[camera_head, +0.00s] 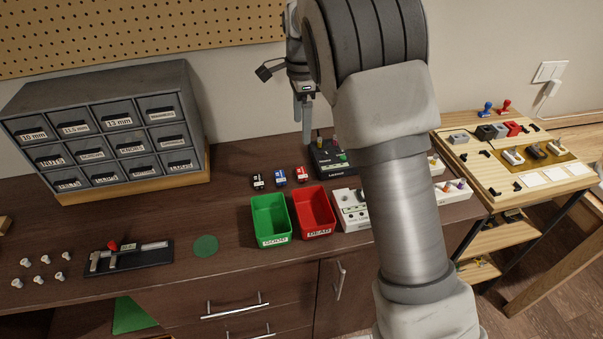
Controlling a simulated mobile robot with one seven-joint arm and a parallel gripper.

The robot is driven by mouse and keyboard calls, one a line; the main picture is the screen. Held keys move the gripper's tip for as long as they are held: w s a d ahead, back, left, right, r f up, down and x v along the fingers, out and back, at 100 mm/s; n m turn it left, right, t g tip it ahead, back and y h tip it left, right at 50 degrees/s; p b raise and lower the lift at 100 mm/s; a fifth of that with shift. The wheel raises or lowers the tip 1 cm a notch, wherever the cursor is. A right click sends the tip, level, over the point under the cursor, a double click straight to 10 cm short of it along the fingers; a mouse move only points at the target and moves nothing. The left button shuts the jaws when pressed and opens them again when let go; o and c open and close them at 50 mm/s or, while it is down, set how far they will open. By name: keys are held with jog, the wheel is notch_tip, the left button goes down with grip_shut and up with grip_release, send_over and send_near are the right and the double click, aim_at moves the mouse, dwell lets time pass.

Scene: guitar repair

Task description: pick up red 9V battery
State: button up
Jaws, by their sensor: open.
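A small red 9V battery (302,174) stands on the dark wooden bench. It is the rightmost in a row with a blue battery (280,177) and a black battery (257,181). My gripper (305,130) is open and empty, pointing down above and behind the red battery. The fingers appear apart from the battery, just left of a black device. My arm covers much of the right middle of the view.
A green bin (271,237) and a red bin (331,230) stand in front of the batteries. A black device (322,158) is close right of the red battery, a white box (350,207) nearer. A grey drawer cabinet (75,100) fills the left back.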

jog(key=b, duration=0.1)
send_over(302, 173)
jog(key=f, duration=1)
jog(key=shift+s, duration=0.3)
jog(key=shift+w+f, duration=0.2)
jog(key=shift+f, duration=1.3)
jog(key=shift+w+f, duration=0.2)
jog(key=shift+f, duration=1.3)
jog(key=shift+c, duration=0.3)
jog(key=c, duration=1.2)
